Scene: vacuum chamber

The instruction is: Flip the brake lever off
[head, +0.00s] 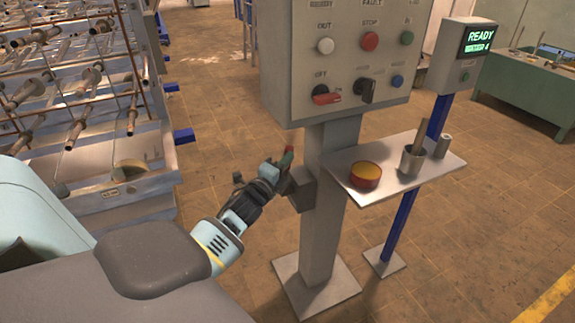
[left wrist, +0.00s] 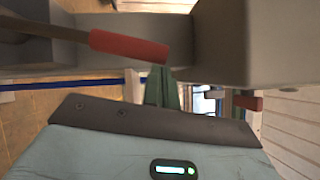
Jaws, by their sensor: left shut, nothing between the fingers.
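The brake lever has a red handle (left wrist: 130,46) on a grey rod, and it crosses the upper left of the left wrist view. In the head view its red tip (head: 288,152) shows beside the grey box (head: 300,188) on the post, partly hidden by my gripper. My left gripper (head: 280,165) is shut and empty, right at the lever. In the left wrist view its green fingers (left wrist: 162,80) are together just below the handle's right end. I cannot tell whether they touch it. My right gripper is in neither view.
A control panel (head: 340,50) with buttons and a red rotary switch (head: 326,99) stands above. A shelf (head: 440,170) with a red-rimmed dish (head: 366,175) and metal cups juts right from the post (head: 322,240). A rack (head: 80,100) is at left. Open floor lies between rack and post.

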